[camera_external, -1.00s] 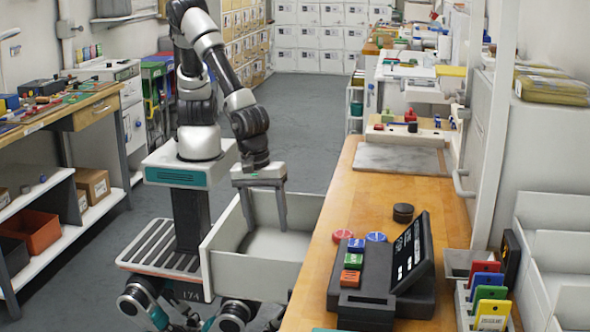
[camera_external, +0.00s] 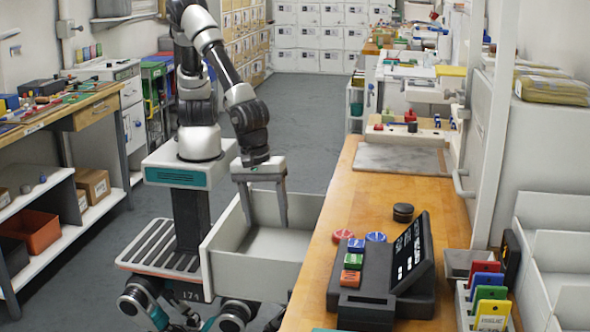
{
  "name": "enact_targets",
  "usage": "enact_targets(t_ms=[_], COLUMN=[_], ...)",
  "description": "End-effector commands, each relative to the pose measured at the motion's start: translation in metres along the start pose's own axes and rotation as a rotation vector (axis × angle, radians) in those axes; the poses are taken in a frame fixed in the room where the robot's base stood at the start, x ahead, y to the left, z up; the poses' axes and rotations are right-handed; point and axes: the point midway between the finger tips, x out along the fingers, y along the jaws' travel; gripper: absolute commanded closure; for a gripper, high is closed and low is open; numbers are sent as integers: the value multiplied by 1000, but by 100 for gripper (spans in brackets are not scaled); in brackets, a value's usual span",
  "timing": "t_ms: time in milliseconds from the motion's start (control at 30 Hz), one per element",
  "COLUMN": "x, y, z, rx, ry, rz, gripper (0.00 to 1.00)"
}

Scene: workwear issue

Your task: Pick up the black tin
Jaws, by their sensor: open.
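A round black tin (camera_external: 403,212) stands on the wooden counter (camera_external: 335,215), just behind the black terminal with the tilted screen. My gripper (camera_external: 266,224) points down over the open grey drawer at the counter's left side. Its two fingers are apart, with nothing visible between them. The fingertips reach down in front of the drawer's inside. The gripper is to the left of the tin and well apart from it.
The open drawer (camera_external: 255,272) sticks out from the counter. Near the tin are a blue disc (camera_external: 376,237), a red disc (camera_external: 342,236), coloured blocks (camera_external: 353,260) and the terminal (camera_external: 395,280). A grey slab (camera_external: 400,158) lies farther back. The counter between slab and tin is clear.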

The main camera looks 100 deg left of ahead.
Motion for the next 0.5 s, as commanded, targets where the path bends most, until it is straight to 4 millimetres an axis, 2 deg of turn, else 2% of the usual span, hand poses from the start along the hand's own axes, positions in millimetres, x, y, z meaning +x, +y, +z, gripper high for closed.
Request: enact_targets(t_ms=[33, 167, 300, 500], x=[-19, -69, -130, -207], y=[3, 10, 20, 30], z=[3, 3, 1, 0], rx=[0, 1, -2, -4], ry=[-11, -13, -12, -9], rz=[5, 6, 7, 7], gripper=[37, 37, 37, 37])
